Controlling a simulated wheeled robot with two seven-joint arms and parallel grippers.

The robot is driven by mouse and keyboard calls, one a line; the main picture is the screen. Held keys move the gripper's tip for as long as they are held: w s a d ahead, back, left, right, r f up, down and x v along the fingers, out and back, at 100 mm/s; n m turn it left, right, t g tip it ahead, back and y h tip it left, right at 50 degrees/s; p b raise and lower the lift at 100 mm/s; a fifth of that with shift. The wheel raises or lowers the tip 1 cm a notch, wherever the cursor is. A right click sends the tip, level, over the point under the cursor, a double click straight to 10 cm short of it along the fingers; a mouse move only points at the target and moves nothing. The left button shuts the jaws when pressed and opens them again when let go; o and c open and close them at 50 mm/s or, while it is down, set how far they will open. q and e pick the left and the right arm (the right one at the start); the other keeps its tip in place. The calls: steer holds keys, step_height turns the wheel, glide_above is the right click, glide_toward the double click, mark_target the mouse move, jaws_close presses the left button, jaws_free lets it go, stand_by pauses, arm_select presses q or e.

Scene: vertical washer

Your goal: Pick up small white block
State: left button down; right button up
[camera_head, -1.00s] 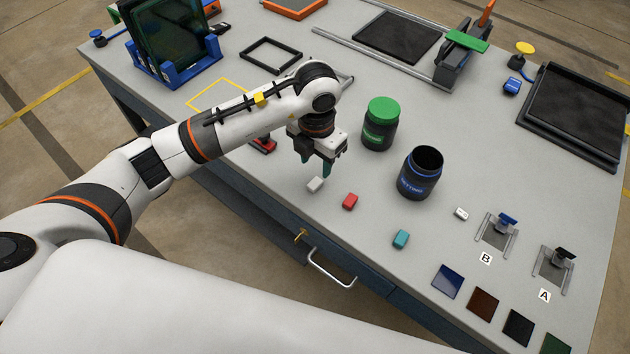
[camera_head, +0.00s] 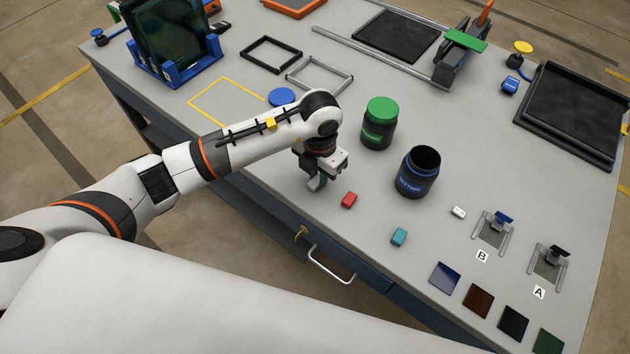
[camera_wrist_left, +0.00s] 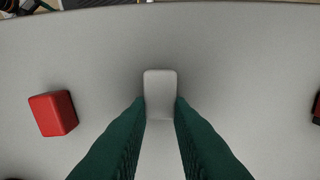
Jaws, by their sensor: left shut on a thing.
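The small white block (camera_wrist_left: 160,92) is between the green fingertips of my left gripper (camera_wrist_left: 160,105) in the left wrist view, and the fingers are shut on its sides. In the head view my left gripper (camera_head: 317,182) is low at the front part of the table, and it hides the block there. The block appears to be at the table surface; I cannot tell if it is lifted. My right gripper is not in view.
A red block (camera_head: 349,200) lies just right of the gripper, with a teal block (camera_head: 399,237) further right. A green-lidded jar (camera_head: 379,123) and an open dark jar (camera_head: 418,172) stand behind. Another small white piece (camera_head: 458,212) lies near stand B.

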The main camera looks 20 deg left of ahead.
arm_select(q)
step_height(320, 180, up, 10)
steer(key=b, duration=0.1)
steer(key=shift+b, duration=0.35)
